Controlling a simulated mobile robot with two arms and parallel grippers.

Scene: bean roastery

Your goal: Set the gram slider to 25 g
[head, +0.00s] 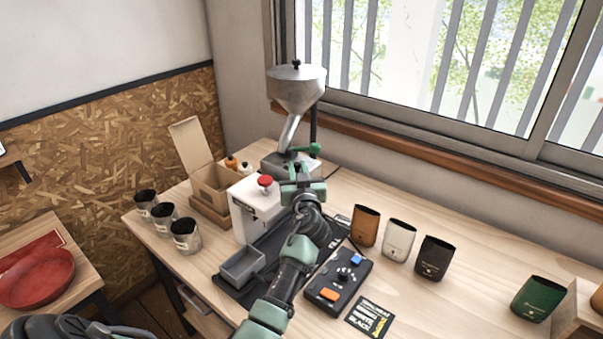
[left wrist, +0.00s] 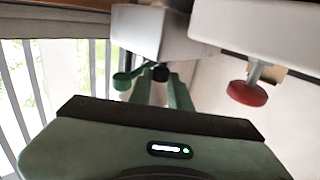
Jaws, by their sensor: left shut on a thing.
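The dosing machine has a metal hopper (head: 297,88) on a slanted tube above a grey base (head: 272,162). My left gripper (head: 300,166) reaches up to the front of that base. In the left wrist view its green fingers (left wrist: 160,80) are shut on a small black knob (left wrist: 160,73) just in front of the grey base (left wrist: 148,32); it looks like the gram slider's knob. A green ball-ended lever (left wrist: 122,82) sits beside the fingers. The slider's scale and the set gram value cannot be read. My right gripper is not in view.
A white box with a red button (head: 265,181) stands close left of my arm; the button also shows in the left wrist view (left wrist: 247,92). A grey tray (head: 242,266), a black control panel (head: 338,281), metal cups (head: 186,236) and several pouches (head: 399,239) surround the arm.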

